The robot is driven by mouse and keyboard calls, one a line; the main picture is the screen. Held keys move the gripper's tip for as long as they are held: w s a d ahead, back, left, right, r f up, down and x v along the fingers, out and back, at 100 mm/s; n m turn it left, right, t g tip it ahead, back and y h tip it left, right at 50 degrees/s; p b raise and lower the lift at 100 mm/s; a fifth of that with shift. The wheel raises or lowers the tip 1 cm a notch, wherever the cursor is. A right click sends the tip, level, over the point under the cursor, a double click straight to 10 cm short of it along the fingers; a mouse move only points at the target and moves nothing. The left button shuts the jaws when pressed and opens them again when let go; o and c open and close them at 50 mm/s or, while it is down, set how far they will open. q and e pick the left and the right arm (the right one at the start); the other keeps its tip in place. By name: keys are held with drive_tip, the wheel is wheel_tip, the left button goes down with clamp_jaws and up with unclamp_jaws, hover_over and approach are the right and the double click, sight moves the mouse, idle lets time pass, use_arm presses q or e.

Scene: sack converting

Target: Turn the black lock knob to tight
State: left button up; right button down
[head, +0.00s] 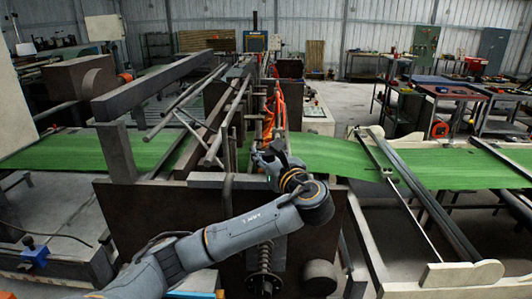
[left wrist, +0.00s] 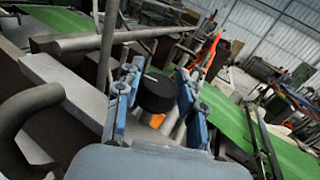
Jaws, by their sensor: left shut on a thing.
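The black lock knob (left wrist: 156,93) is a short round cap with a small pale mark on top. In the left wrist view it sits between the two blue-grey fingers of my left gripper (left wrist: 157,102), which is shut on it. Something orange shows just below the knob. In the head view my left gripper (head: 268,160) is over the middle of the machine frame, and the knob cannot be made out there. My right gripper is not in view.
Green sheet (head: 335,158) runs across the machine. Steel bars and a curved pipe (left wrist: 28,105) stand close to my left gripper. Orange cables (head: 268,118) hang behind it. A blue block with a black knob (head: 34,254) is at the far left. Workbenches (head: 460,92) stand at back right.

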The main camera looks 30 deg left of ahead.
use_arm(q)
drive_tip(key=shift+m+t, duration=0.3)
drive_tip(key=shift+t, duration=0.1)
drive_tip(key=m+t+h, duration=0.3)
drive_tip(key=t+h, duration=0.1)
drive_tip(key=shift+a+m, duration=0.1)
drive_tip(key=shift+m, duration=0.2)
drive_tip(key=m+t+h, duration=0.1)
drive_tip(key=m+h, duration=0.1)
drive_tip(key=h, duration=0.1)
drive_tip(key=m+t+h, duration=0.1)
drive_tip(key=m+h, duration=0.1)
drive_tip(key=h, duration=0.1)
drive_tip(key=shift+m+t+h, duration=0.3)
drive_tip(key=shift+t, duration=0.1)
drive_tip(key=m+h, duration=0.1)
drive_tip(key=h, duration=0.1)
drive_tip(key=m+h, duration=0.2)
drive_tip(key=h, duration=0.1)
drive_tip(key=shift+m+t+h+b, duration=0.3)
drive_tip(key=shift+b, duration=0.05)
drive_tip(key=m+g+h, duration=0.1)
drive_tip(key=m+h, duration=0.1)
drive_tip(key=h, duration=0.1)
drive_tip(key=m+g+h, duration=0.1)
drive_tip(key=m+h, duration=0.1)
drive_tip(key=h, duration=0.2)
drive_tip(key=shift+m+b, duration=0.3)
drive_tip(key=shift+h, duration=0.3)
